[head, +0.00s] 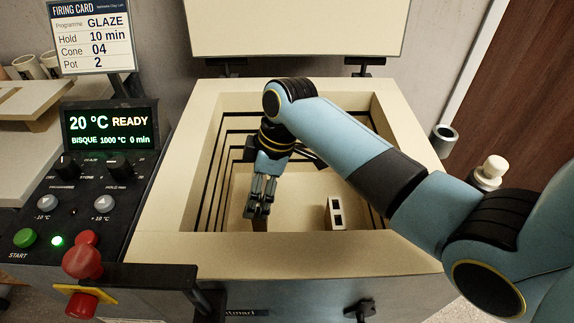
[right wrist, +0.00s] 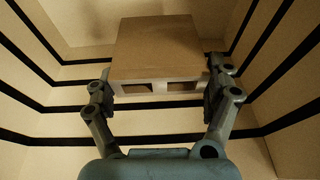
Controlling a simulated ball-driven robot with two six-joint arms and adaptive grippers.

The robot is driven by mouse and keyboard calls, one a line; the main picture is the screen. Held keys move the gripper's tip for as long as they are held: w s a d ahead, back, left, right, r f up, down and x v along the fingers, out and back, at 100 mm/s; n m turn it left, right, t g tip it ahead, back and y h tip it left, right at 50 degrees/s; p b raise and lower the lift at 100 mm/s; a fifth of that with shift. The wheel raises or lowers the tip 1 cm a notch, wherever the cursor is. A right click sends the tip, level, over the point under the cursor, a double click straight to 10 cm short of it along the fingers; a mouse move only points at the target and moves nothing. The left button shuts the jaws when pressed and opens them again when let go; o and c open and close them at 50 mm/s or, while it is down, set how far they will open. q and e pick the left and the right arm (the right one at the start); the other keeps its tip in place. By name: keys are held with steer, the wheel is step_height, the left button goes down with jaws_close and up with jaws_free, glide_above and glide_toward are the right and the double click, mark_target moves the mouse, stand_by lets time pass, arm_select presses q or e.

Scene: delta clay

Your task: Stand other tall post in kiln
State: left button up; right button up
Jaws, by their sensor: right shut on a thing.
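The kiln (head: 165,205) is open, with dark grooves running round its inner walls. My right gripper (head: 258,208) reaches down inside it, on the left side of the chamber. In the right wrist view my right gripper (right wrist: 160,85) is shut on a tall post (right wrist: 155,45), a tan block with two square holes in its end face. In the head view the held post is mostly hidden behind the fingers. Another post (head: 334,213), pale with two square holes, stands in the kiln to the right of my gripper. I cannot tell whether the held post touches the floor. My left gripper is not in view.
The kiln lid (head: 295,28) is raised at the back. The control panel (head: 85,190) with its READY display (head: 110,130) stands at the left, below a firing card (head: 92,35). The kiln's front wall (head: 290,252) rises close to my gripper.

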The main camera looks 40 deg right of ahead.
step_height(320, 180, down, 5)
steer(key=shift+r+b, duration=0.15)
steer(key=shift+b, duration=0.4)
steer(key=shift+f+b, duration=0.65)
steer(key=shift+f, duration=1.35)
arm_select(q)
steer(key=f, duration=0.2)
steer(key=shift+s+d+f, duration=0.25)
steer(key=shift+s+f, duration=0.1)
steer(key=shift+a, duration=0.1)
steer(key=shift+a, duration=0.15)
arm_select(e)
steer(key=o, duration=1.2)
steer(key=shift+f, duration=0.1)
steer(key=shift+c, duration=0.2)
arm_select(q)
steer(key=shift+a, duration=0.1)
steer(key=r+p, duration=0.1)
steer(key=p, duration=0.1)
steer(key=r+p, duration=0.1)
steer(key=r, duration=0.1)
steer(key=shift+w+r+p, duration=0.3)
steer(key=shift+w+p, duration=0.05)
arm_select(e)
steer(key=v, duration=1.2)
